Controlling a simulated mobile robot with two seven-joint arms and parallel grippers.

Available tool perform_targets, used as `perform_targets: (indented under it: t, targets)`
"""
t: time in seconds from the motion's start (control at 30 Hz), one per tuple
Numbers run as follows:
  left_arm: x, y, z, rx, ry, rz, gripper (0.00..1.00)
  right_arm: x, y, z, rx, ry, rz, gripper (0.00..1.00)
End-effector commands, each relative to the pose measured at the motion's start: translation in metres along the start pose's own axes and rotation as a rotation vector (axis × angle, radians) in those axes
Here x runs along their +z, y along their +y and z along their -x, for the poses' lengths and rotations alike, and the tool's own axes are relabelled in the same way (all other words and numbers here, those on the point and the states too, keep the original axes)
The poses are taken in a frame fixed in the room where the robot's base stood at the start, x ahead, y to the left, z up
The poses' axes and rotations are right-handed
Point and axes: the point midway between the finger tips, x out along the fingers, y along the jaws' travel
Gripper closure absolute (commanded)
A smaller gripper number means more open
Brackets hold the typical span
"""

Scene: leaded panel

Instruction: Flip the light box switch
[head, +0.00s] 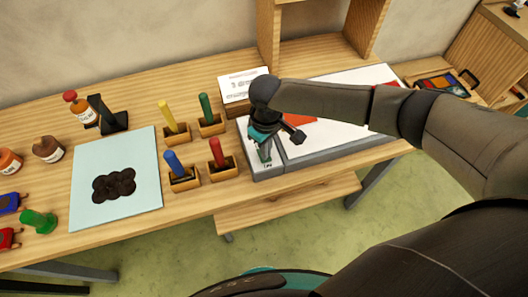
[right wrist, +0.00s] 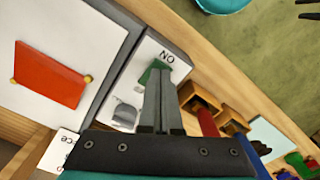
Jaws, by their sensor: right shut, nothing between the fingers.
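The light box (head: 345,97) lies at the right end of the bench, with a white top and grey frame. Its narrow switch panel (right wrist: 128,92) is on the side by the coloured tools. A green switch part (right wrist: 152,70) shows in the right wrist view by the "ON" lettering, partly hidden behind my fingers. A grey rounded part (right wrist: 125,114) sits on the same panel. My right gripper (right wrist: 161,66) is shut and empty, its tips over or against the green part; contact cannot be told. In the head view my right gripper (head: 265,158) points down at the panel. My left gripper is out of view.
A red glass piece (right wrist: 48,74) with yellow pins lies on the light box. Coloured tools stand in wooden holders (head: 183,180) left of it. A card (head: 244,83) stands behind. A pale blue mat (head: 118,205) with dark discs, and bottles, are farther left.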

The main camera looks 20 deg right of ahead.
Motion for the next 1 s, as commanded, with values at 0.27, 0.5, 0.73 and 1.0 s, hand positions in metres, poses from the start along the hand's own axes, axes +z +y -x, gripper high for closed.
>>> perform_targets:
  t: [0.27,0.5,0.73,1.0]
  targets:
    - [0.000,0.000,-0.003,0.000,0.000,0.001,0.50,0.000,0.000,-0.005,0.000,0.000,0.000,1.00]
    - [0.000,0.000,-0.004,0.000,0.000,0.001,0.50,0.000,0.000,-0.008,0.000,0.000,0.000,1.00]
    - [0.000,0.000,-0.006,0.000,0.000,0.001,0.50,0.000,0.000,-0.012,0.000,0.001,0.000,1.00]
    - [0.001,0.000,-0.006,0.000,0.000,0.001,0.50,0.000,0.000,-0.013,0.000,0.001,0.000,1.00]
